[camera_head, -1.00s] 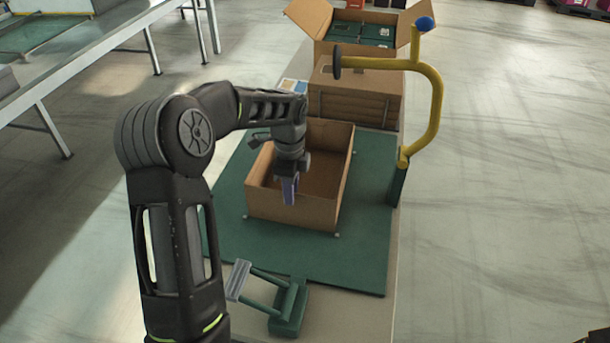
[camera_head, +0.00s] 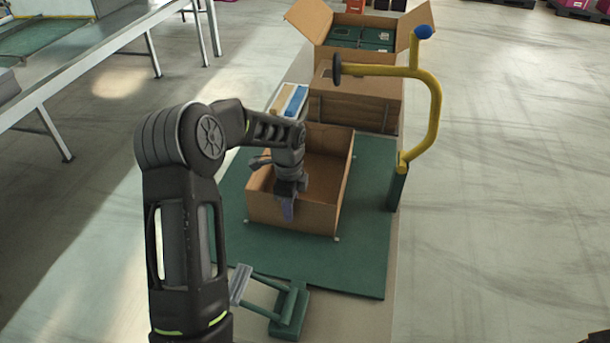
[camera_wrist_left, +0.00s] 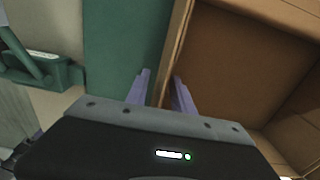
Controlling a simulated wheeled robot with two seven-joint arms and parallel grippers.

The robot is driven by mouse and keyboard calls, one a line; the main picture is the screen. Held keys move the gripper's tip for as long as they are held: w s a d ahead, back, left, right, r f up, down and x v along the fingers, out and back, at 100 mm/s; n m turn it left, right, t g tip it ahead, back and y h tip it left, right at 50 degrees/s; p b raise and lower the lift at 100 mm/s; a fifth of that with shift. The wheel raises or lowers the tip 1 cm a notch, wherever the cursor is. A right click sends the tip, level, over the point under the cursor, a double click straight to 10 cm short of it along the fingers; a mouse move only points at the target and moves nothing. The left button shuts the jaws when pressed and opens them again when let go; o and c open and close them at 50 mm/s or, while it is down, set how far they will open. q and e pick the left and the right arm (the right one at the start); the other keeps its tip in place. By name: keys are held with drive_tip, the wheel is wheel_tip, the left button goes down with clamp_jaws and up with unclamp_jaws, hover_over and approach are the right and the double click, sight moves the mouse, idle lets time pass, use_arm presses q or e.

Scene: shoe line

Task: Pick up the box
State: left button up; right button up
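The open brown cardboard box (camera_head: 320,217) stands on the green mat (camera_head: 355,262), with its top open and its inside bare where visible. My left gripper (camera_head: 287,208) is at the box's near wall, pointing down. In the left wrist view my left gripper (camera_wrist_left: 161,82) is open, its two purple fingers straddling the box wall (camera_wrist_left: 178,45). One finger is outside over the mat and the other is inside the box. A gap shows between the outer finger and the wall. My right gripper is not in view.
A closed carton (camera_head: 355,107) and an open carton with green boxes (camera_head: 362,37) stand behind. A yellow curved pipe (camera_head: 437,105) rises at the right. A green stand (camera_head: 289,310) is in front. Blue and white flat items (camera_head: 290,100) lie behind the box.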

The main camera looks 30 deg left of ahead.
use_arm(q)
drive_tip(key=shift+f, duration=1.25)
drive_tip(key=shift+c, duration=0.2)
clamp_jaws()
idle(0.6)
